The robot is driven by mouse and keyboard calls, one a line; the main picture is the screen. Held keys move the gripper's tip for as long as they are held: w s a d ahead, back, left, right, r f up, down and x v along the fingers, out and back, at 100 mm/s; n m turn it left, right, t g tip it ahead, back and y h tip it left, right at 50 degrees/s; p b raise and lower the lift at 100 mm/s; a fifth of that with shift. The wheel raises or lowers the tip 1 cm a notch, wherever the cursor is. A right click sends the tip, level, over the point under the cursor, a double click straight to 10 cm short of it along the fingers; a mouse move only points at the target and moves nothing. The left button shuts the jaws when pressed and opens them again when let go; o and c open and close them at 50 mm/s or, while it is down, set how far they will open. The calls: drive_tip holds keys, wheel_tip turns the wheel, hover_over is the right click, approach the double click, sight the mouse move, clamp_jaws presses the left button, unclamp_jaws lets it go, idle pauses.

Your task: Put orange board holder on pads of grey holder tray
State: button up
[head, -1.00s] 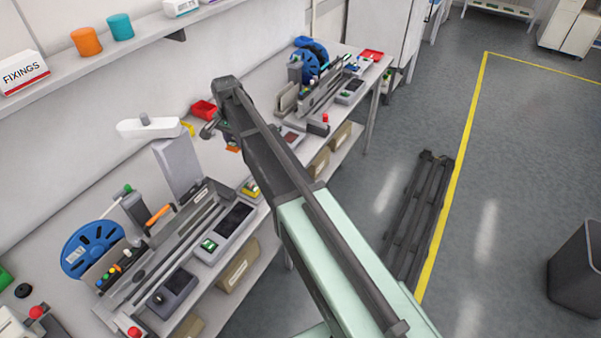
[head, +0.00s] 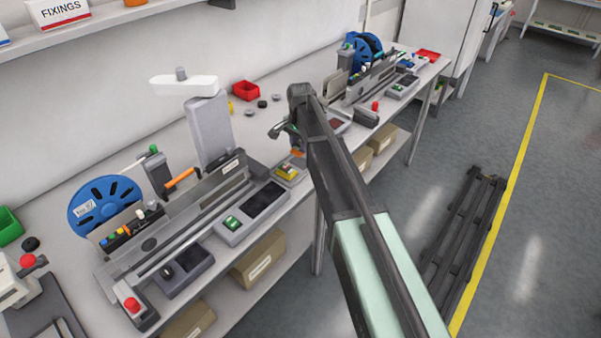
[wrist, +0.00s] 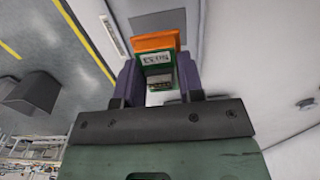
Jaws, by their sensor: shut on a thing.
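My gripper (wrist: 158,72) is shut on the orange board holder (wrist: 154,41), with one purple finger on each side. A green board with a white label sits in the holder. In the head view my gripper (head: 294,143) hangs at the end of the arm over the bench, and a bit of orange, the holder (head: 297,153), shows below it. The holder's height above the bench is hard to judge. I cannot pick out the grey holder tray or its pads for certain. A small grey unit with a yellow top (head: 288,172) lies just below the gripper in the picture.
Left on the bench are a blue reel (head: 103,207), a long grey rail feeder (head: 190,222) and a grey post with a white arm (head: 208,130). A red bin (head: 245,90) stands behind. Another feeder station with a blue reel (head: 366,50) is farther right. A dark rack (head: 465,240) lies on the floor.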

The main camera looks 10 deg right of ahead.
sight(300, 162)
wheel_tip(300, 162, down, 5)
drive_tip(key=b, duration=0.4)
drive_tip(key=shift+f, duration=0.2)
drive_tip(key=shift+r, duration=0.35)
drive_tip(key=shift+f, duration=0.25)
drive_tip(key=o, duration=0.9)
drive_tip(key=shift+o, duration=0.2)
wheel_tip(300, 162, up, 13)
drive_tip(key=p, duration=1.2)
drive_tip(key=shift+f+p, duration=0.1)
drive_tip(key=shift+p, duration=0.2)
drive_tip(key=s+n, duration=1)
drive_tip(key=s, duration=2)
drive_tip(key=shift+s+f, duration=0.15)
drive_tip(key=shift+s, duration=0.2)
